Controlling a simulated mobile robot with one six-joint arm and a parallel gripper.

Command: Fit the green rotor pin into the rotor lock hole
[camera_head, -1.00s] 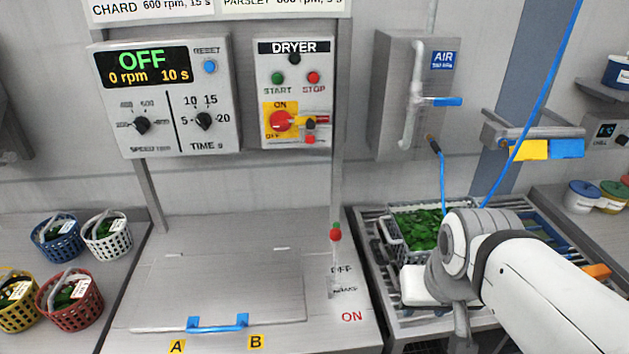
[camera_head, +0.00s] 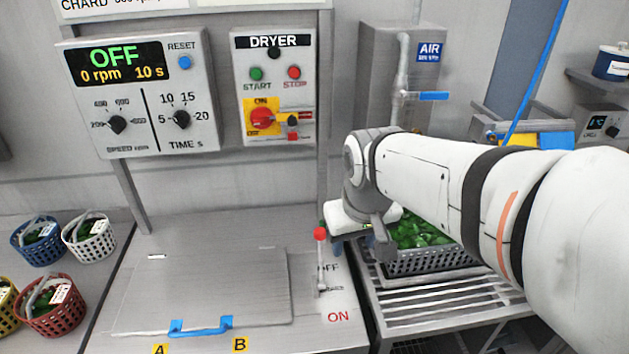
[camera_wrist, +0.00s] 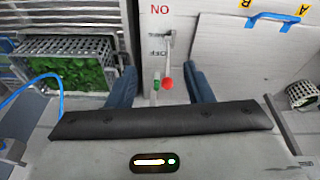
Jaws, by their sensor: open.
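A small green piece, likely the rotor pin's head (camera_head: 322,223), shows just behind the red ball of a lever (camera_head: 320,235) at the right of the dryer deck. In the wrist view the green piece (camera_wrist: 156,84) sits left of the red ball (camera_wrist: 168,84). My gripper (camera_wrist: 160,82) is open, with its blue fingers on either side of both and nothing held. In the head view my gripper is mostly hidden by my wrist, just right of the lever. I cannot make out the rotor lock hole.
A lid (camera_head: 205,288) with a blue handle (camera_head: 200,327) covers the deck to the left. A basket of greens (camera_head: 430,262) stands on the slatted rack at right. The dryer panel (camera_head: 275,85) rises behind. Several small baskets (camera_head: 90,240) stand at far left. A blue hose (camera_wrist: 35,90) passes nearby.

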